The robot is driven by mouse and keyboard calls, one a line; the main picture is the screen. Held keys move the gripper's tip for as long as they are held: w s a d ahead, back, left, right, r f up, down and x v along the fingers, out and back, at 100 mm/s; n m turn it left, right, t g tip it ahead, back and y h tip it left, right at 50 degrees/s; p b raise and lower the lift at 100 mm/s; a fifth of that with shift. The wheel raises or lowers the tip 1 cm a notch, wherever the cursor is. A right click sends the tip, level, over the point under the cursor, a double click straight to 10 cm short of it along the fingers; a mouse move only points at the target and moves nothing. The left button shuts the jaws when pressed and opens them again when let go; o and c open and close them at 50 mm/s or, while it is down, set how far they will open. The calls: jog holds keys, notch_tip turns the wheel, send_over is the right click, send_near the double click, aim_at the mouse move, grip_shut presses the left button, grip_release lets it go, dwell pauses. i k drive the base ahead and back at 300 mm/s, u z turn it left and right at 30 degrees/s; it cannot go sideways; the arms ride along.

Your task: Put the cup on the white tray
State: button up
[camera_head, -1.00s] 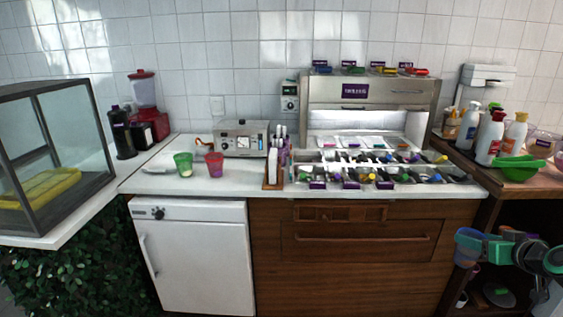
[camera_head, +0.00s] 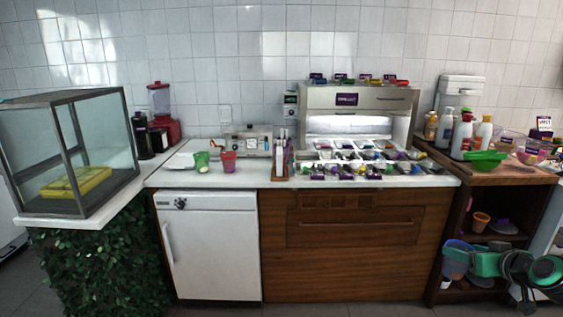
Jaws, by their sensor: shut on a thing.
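My gripper (camera_head: 473,259) is at the lower right, in front of the dark wooden shelf unit. It is shut on a blue translucent cup (camera_head: 455,264), which hangs at the left end of my teal and black arm. The gripper's fingers are small here and partly merge with the cup. A flat white piece (camera_head: 180,161), which looks like the white tray, lies on the left part of the white counter, far from my gripper. A green cup (camera_head: 202,163) and a red cup (camera_head: 228,162) stand just right of it.
A glass case (camera_head: 100,150) with a yellow tray (camera_head: 78,182) stands at the left. A topping station (camera_head: 357,130) fills the counter's right part. The floor before the cabinets looks clear.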

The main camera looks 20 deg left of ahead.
aim_at(185, 167)
jog(key=u, duration=1.7)
jog(key=i, duration=1.85)
jog(key=z, duration=0.05)
